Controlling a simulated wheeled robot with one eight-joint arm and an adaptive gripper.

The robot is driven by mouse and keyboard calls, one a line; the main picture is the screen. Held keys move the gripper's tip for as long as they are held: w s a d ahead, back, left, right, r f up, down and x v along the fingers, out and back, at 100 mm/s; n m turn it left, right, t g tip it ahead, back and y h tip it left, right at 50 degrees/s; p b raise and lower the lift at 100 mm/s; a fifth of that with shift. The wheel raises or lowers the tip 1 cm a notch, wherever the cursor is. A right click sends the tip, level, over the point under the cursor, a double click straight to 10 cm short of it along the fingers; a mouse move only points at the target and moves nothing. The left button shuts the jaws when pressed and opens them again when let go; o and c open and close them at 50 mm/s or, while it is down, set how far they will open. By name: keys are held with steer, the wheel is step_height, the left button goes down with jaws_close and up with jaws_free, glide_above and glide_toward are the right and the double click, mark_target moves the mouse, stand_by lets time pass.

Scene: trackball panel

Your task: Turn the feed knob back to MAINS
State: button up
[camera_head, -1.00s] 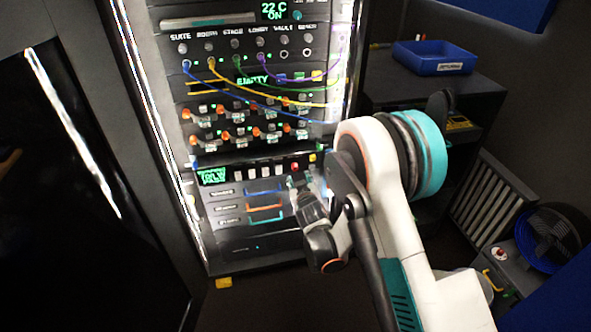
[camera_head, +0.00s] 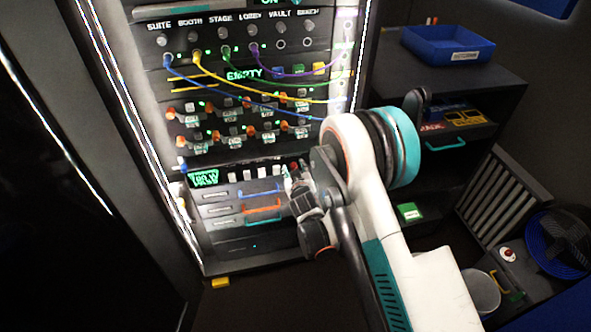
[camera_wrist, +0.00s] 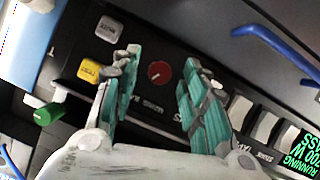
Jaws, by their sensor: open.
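A small red round knob (camera_wrist: 158,73) with a pale pointer mark sits on the dark panel in the wrist view. Upside-down white lettering lies beside it, too small to read surely. My gripper (camera_wrist: 160,80) is open, one finger to each side of the knob in the picture. I see no contact with it, and I cannot tell the gap in depth. In the head view my gripper (camera_head: 297,182) is at the lower right of the equipment rack (camera_head: 230,168) and partly hides the panel there.
A green knob (camera_wrist: 48,114), a yellow button (camera_wrist: 88,71) and a grey button (camera_wrist: 108,30) lie near my left finger. White switches (camera_wrist: 238,108) and a green display (camera_wrist: 298,148) are at the right. Blue handles (camera_wrist: 275,48) stick out nearby. Cables (camera_head: 270,98) hang above my gripper.

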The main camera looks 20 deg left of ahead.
jaws_close()
steer(key=n, duration=0.1)
steer(key=n+t+h, duration=0.1)
steer(key=n, duration=0.1)
steer(key=shift+s+a+f+n+t+h, duration=0.15)
steer(key=shift+a+n+t+h, duration=0.1)
steer(key=shift+n+t+h, duration=0.15)
steer(key=n+t, duration=0.1)
steer(key=n, duration=0.1)
steer(key=n+t+h, duration=0.1)
steer(key=n, duration=0.1)
steer(key=shift+s+f+n, duration=0.1)
steer(key=shift+f+n, duration=0.1)
steer(key=shift+n, duration=0.2)
steer(key=shift+t, duration=0.3)
stand_by(0.4)
